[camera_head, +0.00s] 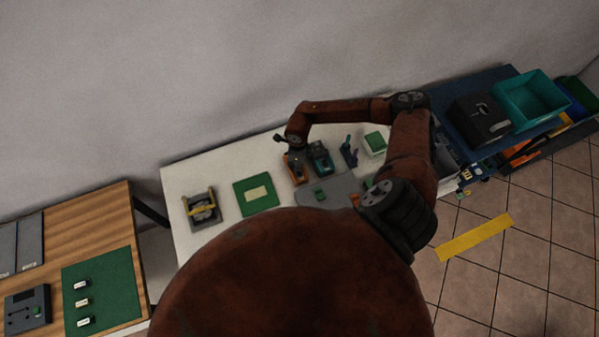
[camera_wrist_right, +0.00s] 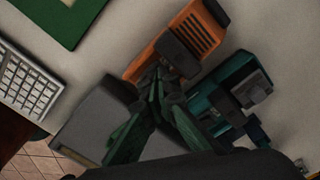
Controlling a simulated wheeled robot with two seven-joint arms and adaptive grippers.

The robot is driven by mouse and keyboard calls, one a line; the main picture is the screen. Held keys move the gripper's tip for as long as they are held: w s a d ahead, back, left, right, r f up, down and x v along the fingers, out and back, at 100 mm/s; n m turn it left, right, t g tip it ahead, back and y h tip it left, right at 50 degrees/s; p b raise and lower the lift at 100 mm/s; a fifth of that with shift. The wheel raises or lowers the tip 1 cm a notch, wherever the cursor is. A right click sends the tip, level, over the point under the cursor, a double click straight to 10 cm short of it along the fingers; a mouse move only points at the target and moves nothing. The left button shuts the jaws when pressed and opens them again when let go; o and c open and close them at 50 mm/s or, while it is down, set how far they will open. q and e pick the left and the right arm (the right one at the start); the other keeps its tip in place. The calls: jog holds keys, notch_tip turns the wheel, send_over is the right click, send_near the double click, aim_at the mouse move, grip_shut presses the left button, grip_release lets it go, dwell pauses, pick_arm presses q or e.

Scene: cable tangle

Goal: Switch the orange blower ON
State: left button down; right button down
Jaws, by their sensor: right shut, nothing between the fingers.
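The orange blower (camera_head: 294,172) lies on the white table in the head view, partly hidden by my right gripper (camera_head: 296,150) above it. In the right wrist view the orange blower (camera_wrist_right: 200,32) shows a slotted orange body with dark grey parts. My right gripper (camera_wrist_right: 158,88) is shut and empty. Its dark green fingertips overlap the blower's dark lower part in that view; I cannot tell whether they touch it. The switch cannot be made out clearly. My left gripper is not in view.
A teal device (camera_wrist_right: 225,95) stands right beside the blower; it also shows in the head view (camera_head: 321,160). A blue tool (camera_head: 349,151) and a green-topped box (camera_head: 374,141) stand farther right. A green mat (camera_head: 246,203) and a yellow-handled device (camera_head: 202,211) lie left.

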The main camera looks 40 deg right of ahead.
jog(key=shift+f+b, duration=0.35)
jog(key=shift+f, duration=0.2)
jog(key=shift+r, duration=0.15)
jog(key=shift+r+p, duration=2.2)
jog(key=shift+r, duration=1.25)
